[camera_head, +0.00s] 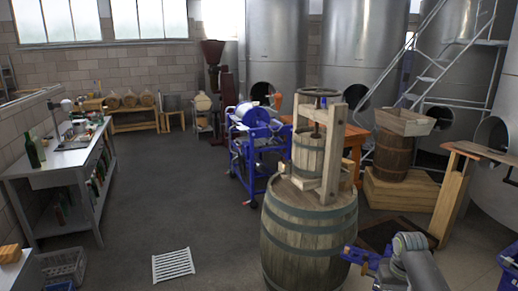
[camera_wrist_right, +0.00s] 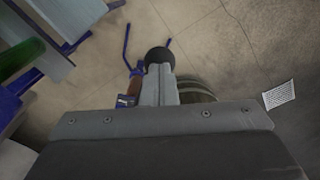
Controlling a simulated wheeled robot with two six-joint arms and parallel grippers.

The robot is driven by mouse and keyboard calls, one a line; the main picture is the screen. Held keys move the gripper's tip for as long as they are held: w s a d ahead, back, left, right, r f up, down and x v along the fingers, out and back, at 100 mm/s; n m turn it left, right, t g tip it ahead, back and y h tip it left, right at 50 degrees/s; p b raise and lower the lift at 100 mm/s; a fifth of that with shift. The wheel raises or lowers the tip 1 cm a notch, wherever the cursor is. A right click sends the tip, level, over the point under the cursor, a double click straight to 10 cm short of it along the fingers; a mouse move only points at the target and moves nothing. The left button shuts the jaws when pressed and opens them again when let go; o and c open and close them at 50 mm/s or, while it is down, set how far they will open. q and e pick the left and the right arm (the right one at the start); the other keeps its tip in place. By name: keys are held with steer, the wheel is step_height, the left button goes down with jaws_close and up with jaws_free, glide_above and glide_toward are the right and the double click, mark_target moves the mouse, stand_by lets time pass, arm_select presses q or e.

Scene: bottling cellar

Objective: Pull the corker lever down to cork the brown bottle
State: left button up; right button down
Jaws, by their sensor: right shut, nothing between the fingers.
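My right gripper (camera_wrist_right: 160,58) is shut in the right wrist view, with nothing seen between its fingers. In the head view my right arm comes in at the bottom right, and its fingertips cannot be made out. A blue metal frame, probably the corker (camera_head: 376,262), shows just left of this arm, partly cut off. In the wrist view its blue parts (camera_wrist_right: 127,50) show beyond the gripper. A small brown piece beside them may be the brown bottle (camera_wrist_right: 134,85), mostly hidden. I cannot make out the lever or tell whether the gripper touches it. My left gripper is out of view.
A wooden barrel (camera_head: 310,238) with a small press stands left of the arm. A blue crate (camera_head: 508,258) is at the right edge. A green bottle (camera_wrist_right: 20,60) shows at the wrist view's left. A steel table (camera_head: 70,160) stands left.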

steer(key=shift+f, duration=0.2)
steer(key=shift+s+a+f+b, duration=0.1)
steer(key=shift+s+f+b, duration=0.1)
steer(key=shift+f, duration=0.4)
steer(key=shift+s+a+f+b, duration=0.1)
steer(key=shift+s+f, duration=0.05)
steer(key=shift+f, duration=0.45)
steer(key=shift+s+f+b, duration=0.15)
steer(key=shift+f+b, duration=0.3)
steer(key=shift+f, duration=0.9)
steer(key=shift+f, duration=0.1)
steer(key=shift+s+a+f+b, duration=0.15)
steer(key=shift+f+b, duration=0.4)
steer(key=shift+f, duration=0.75)
steer(key=shift+f, duration=0.1)
steer(key=shift+s+f+b, duration=0.1)
steer(key=shift+f+b, duration=0.6)
steer(key=shift+f, duration=0.6)
steer(key=shift+f, duration=0.1)
